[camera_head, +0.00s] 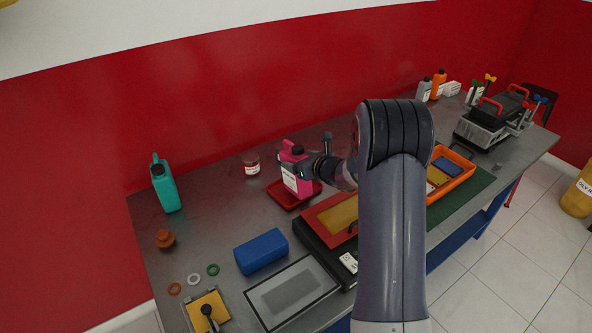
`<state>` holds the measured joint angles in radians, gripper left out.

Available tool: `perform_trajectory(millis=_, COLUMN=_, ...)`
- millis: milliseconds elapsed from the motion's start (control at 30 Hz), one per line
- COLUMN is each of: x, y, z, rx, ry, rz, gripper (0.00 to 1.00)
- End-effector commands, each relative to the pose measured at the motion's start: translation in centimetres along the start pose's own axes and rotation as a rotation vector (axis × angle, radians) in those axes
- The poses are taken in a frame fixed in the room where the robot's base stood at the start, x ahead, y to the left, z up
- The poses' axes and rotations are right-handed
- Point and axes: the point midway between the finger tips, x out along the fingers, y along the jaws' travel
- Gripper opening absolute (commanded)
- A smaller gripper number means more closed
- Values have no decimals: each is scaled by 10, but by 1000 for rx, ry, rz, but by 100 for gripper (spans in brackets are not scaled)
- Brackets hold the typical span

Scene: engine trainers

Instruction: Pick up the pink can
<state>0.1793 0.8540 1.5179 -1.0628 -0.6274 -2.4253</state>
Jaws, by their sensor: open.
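The pink can (290,183) has a pale label and a dark cap and stands at a small red tray (284,202) near the back of the grey workbench. My gripper (297,160) is at the upper part of the can, reaching in from the right. It is open. Its fingers overlap the can in this view, so I cannot tell whether they touch it or stand around it. My arm hides part of the bench to the right of the can.
A teal bottle (164,186) stands at the back left. A small jar (251,164) stands left of the can. A blue block (261,252) and a red-and-yellow panel (322,219) lie in front. An orange tray (463,169) is right of my arm.

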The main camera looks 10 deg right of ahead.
Motion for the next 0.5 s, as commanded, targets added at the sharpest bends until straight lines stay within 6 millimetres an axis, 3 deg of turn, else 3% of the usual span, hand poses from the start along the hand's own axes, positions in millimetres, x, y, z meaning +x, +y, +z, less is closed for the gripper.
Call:
perform_trajectory(millis=200, x=24, y=1, z=3, rx=0, ry=0, rz=0, gripper=76)
perform_trajectory(millis=500, x=30, y=1, z=1, rx=1, ry=0, rz=-1, gripper=76)
